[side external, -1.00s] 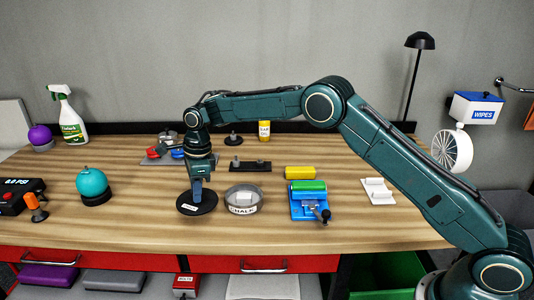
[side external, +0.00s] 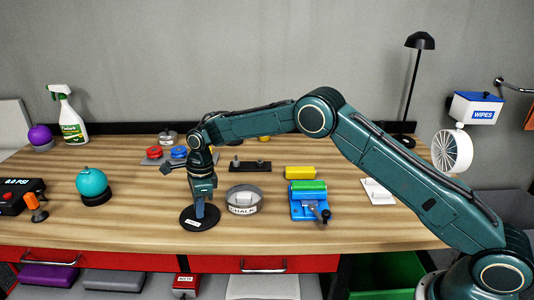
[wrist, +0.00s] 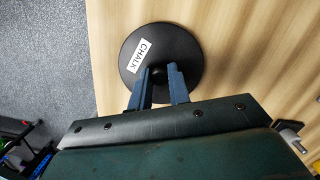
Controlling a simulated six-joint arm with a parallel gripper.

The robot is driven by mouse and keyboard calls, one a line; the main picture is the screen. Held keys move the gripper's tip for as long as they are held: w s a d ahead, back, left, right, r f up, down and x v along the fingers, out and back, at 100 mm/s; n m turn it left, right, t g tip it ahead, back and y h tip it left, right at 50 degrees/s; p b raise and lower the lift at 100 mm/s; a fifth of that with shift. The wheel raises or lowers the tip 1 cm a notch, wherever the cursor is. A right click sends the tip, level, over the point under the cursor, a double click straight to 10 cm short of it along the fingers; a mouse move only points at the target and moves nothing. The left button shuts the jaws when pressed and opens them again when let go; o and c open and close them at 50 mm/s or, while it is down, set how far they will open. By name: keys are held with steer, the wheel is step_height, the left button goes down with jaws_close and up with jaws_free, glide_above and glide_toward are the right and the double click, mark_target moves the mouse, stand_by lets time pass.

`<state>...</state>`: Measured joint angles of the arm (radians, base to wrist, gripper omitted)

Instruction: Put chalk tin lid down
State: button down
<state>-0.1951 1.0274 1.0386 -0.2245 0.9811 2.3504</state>
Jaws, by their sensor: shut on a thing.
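The chalk tin lid (side external: 192,223) is a black disc with a white CHALK label. It is left of and nearer the front than the chalk tin (side external: 243,209), and apart from it. My gripper (side external: 200,212) points down and is shut on the lid's centre knob. In the wrist view the lid (wrist: 180,45) lies flat, with my fingertips (wrist: 159,73) on either side of the knob. Whether the lid touches the wood or hangs just above it, I cannot tell.
The table's front edge (side external: 150,241) is close to the lid, which is over wood. A blue device with a green roller (side external: 308,196) stands right of the tin. A teal ball (side external: 93,182) sits left. Bare wood lies between ball and lid.

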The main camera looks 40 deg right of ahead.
mark_target(206, 214)
steer(key=shift+f, duration=0.15)
steer(key=c, duration=1.3)
jaws_free()
steer(key=shift+s+d+r, duration=0.1)
steer(key=shift+d+r, duration=0.15)
steer(key=shift+r, duration=1.8)
steer(key=shift+s+d+r, duration=0.15)
steer(key=shift+d+r, duration=0.15)
steer(key=shift+r, duration=1.7)
steer(key=shift+s+d+r, duration=0.1)
steer(key=shift+d+r, duration=0.15)
steer(key=shift+r, duration=1.8)
steer(key=shift+r, duration=0.1)
